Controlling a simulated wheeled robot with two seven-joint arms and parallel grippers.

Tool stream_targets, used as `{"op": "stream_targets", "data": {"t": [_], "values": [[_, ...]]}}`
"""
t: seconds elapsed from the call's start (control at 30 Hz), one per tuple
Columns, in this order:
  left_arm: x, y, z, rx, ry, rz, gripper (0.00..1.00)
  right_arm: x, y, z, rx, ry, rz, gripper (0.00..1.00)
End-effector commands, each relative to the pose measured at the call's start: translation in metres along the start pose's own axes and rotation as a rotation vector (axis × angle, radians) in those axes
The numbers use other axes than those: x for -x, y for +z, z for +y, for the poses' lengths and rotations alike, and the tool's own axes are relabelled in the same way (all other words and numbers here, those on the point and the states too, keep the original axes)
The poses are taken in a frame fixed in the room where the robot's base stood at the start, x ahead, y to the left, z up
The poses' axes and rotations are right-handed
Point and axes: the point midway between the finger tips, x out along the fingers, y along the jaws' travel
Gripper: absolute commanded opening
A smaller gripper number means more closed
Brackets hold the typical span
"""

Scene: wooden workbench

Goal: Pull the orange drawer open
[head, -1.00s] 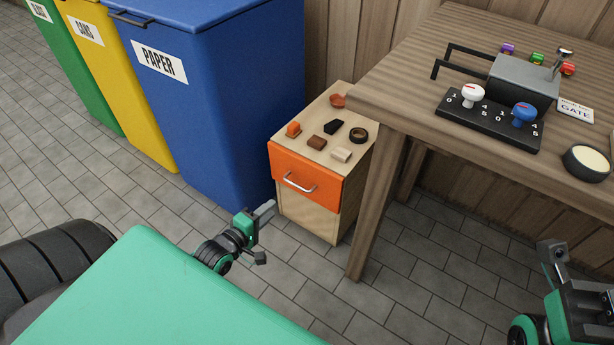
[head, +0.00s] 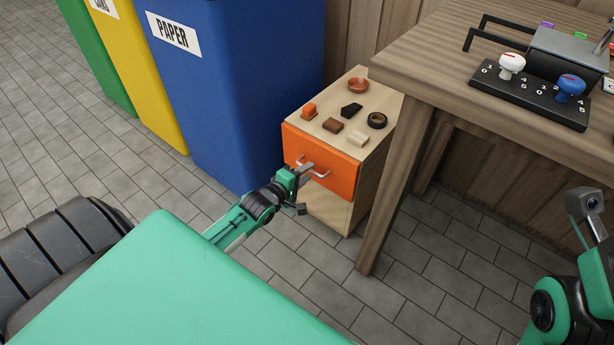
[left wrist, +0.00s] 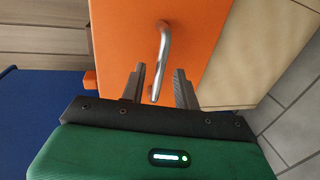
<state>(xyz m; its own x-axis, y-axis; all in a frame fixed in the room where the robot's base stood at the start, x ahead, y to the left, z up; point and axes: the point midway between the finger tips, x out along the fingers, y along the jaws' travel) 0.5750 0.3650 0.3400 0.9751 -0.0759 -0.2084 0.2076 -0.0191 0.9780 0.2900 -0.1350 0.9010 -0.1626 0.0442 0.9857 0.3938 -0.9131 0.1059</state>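The orange drawer (head: 336,172) is the upper front of a small light-wood cabinet (head: 333,210) and looks closed. Its silver bar handle (head: 325,175) is partly hidden by my left gripper (head: 307,171), which is in front of the drawer. In the left wrist view the handle (left wrist: 162,58) reaches down between the two spread fingers of the left gripper (left wrist: 159,90). Gaps show on both sides of the handle, so the gripper is open around it. My right arm's end (head: 588,212) is at the right edge; its fingers cannot be made out.
Tiled floor in front is clear.

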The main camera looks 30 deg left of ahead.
Motion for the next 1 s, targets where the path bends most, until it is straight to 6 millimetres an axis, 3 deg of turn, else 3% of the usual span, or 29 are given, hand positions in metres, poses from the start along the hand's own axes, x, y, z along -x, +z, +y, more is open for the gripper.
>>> {"op": "stream_targets", "data": {"t": [0.13, 0.47, 0.63, 1.0], "values": [[-0.0096, -0.0002, -0.0010, -0.001, -0.001, 0.000, 0.31, -0.0008, -0.0006, -0.0031, -0.008, -0.006, 0.009, 0.36], [-0.0116, 0.0000, 0.0002, 0.000, -0.001, 0.000, 0.31, -0.0026, -0.0006, -0.0038, -0.010, -0.008, 0.012, 0.36], [-0.0115, 0.0000, 0.0002, 0.000, -0.001, 0.000, 0.00, -0.0027, -0.0007, -0.0038, -0.010, -0.008, 0.012, 0.36], [-0.0067, 0.0001, 0.0002, 0.000, -0.002, 0.000, 0.00, -0.0073, -0.0008, -0.0026, -0.008, -0.008, 0.016, 0.36]]}}
